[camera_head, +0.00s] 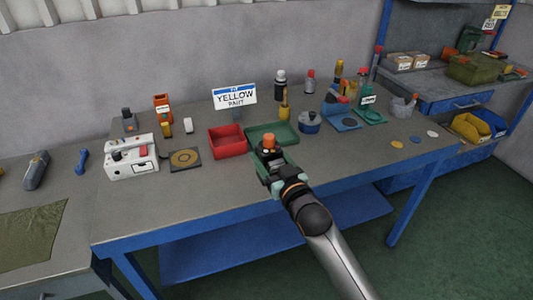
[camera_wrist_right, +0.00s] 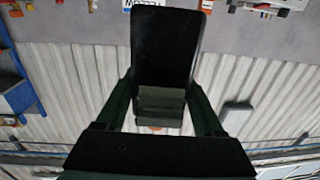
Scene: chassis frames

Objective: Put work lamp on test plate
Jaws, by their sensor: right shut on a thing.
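My right gripper (camera_head: 271,165) is shut on a dark thing with an orange top (camera_head: 268,142), which I take to be the work lamp. It is held above the front middle of the table, in front of the green tray. In the right wrist view the held lamp (camera_wrist_right: 165,45) is a black slab between the two fingers, and much of its body is hidden. The likely test plate (camera_head: 185,160) is a flat dark square with a yellow ring, lying on the table to the left of the gripper. My left gripper is not in view.
A white box with controls (camera_head: 131,160) stands just left of the plate. A red tray (camera_head: 227,139) and a green tray (camera_head: 283,133) lie to its right. The table front is mostly clear.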

